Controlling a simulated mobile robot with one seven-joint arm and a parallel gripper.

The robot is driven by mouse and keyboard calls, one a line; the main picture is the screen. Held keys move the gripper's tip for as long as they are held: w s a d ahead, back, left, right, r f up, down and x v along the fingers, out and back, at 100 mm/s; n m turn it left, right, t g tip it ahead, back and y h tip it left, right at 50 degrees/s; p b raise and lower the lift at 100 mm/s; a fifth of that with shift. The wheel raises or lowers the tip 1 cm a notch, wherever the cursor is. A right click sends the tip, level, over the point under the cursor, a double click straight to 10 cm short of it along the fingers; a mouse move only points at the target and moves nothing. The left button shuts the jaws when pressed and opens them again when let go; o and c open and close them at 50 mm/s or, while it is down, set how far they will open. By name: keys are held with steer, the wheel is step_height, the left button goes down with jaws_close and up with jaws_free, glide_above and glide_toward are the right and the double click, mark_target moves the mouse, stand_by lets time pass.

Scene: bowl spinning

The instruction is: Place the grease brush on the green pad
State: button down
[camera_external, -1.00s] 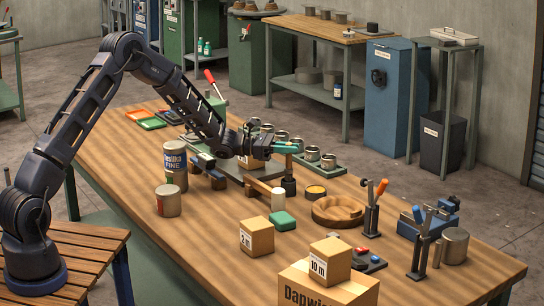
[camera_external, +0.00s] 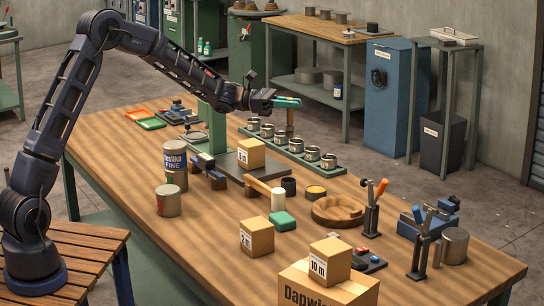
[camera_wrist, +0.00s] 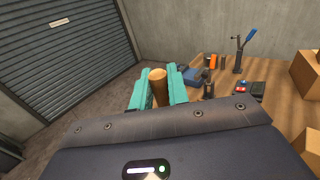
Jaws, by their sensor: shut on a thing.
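My gripper (camera_external: 288,102), with teal fingers, is raised above the far side of the table. It is shut on the grease brush (camera_external: 290,119), which hangs upright below the fingers, clear of the table. In the wrist view the round wooden end of the brush (camera_wrist: 158,76) sits between the teal fingers of my gripper (camera_wrist: 159,88). A flat green pad (camera_external: 152,124) lies at the table's far left, beside an orange one. A thicker green block (camera_external: 283,221) lies near the table's middle, far below the gripper.
Several metal tins (camera_external: 297,146) stand in a row on a green tray (camera_external: 341,171). A green column (camera_external: 213,128) on a machine base and a small box (camera_external: 251,154) stand to the left. The front-left tabletop is clear.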

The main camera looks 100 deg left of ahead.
steer(key=d+r+m+g+h, duration=0.1)
steer(key=d+m+h, duration=0.15)
steer(key=d, duration=0.55)
steer(key=d+r+m+h, duration=0.1)
steer(key=d+h, duration=0.2)
steer(key=d, duration=0.5)
step_height(320, 180, down, 20)
steer(key=shift+w, duration=0.3)
steer(key=shift+f+y, duration=0.15)
steer(key=shift+y, duration=0.1)
steer(key=c, duration=1.4)
jaws_free()
steer(key=shift+o, duration=0.2)
steer(key=v, duration=1.2)
steer(key=shift+r, duration=0.25)
